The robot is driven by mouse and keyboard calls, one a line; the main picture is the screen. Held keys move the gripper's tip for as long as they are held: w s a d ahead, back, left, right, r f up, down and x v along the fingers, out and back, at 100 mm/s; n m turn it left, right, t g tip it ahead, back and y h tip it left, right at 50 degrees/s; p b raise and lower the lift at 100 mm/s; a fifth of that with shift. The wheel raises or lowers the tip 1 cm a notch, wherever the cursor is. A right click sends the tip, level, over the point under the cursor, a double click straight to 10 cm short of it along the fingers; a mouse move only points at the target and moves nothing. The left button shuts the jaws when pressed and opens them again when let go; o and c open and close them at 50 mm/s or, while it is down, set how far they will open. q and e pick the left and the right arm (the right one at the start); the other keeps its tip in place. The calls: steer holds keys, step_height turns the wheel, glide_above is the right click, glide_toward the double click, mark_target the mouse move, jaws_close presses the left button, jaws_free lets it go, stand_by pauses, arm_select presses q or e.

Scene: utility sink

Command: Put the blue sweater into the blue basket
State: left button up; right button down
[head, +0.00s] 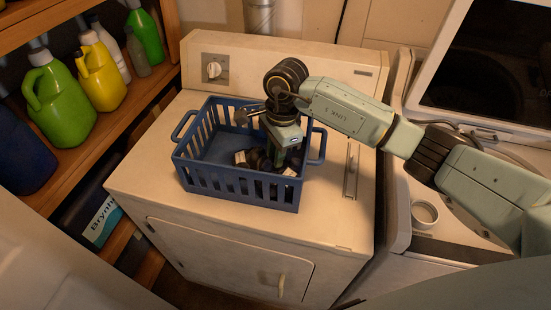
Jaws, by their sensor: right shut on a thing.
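The blue basket (240,186) stands upright on top of the white machine, with slotted sides and a handle at each end. My right gripper (266,161) points down inside the basket, near its front right part. It is shut on a dark thing between its fingers, which I take to be the blue sweater. The sweater is hard to make out, being dark against the basket and mostly hidden by the gripper and the front wall. My left gripper is out of view.
The white machine (150,185) has clear top surface around the basket and a knob panel behind. A shelf at left holds a green jug (57,100), a yellow jug (100,75) and other bottles. A second machine with a raised lid (440,50) stands at right.

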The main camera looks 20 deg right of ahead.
step_height(320, 180, down, 3)
steer(key=shift+r, duration=0.2)
steer(key=shift+f, duration=0.25)
steer(key=c, duration=1.7)
jaws_free()
steer(key=shift+f, duration=0.1)
steer(key=o, duration=0.4)
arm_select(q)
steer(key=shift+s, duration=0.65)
arm_select(e)
steer(key=shift+o, duration=0.2)
steer(key=shift+r, duration=0.2)
steer(key=shift+r, duration=0.3)
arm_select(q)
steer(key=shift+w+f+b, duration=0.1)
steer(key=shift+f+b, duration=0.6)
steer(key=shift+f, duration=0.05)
arm_select(e)
step_height(320, 180, up, 11)
steer(key=d, duration=0.1)
steer(key=shift+d+r, duration=0.2)
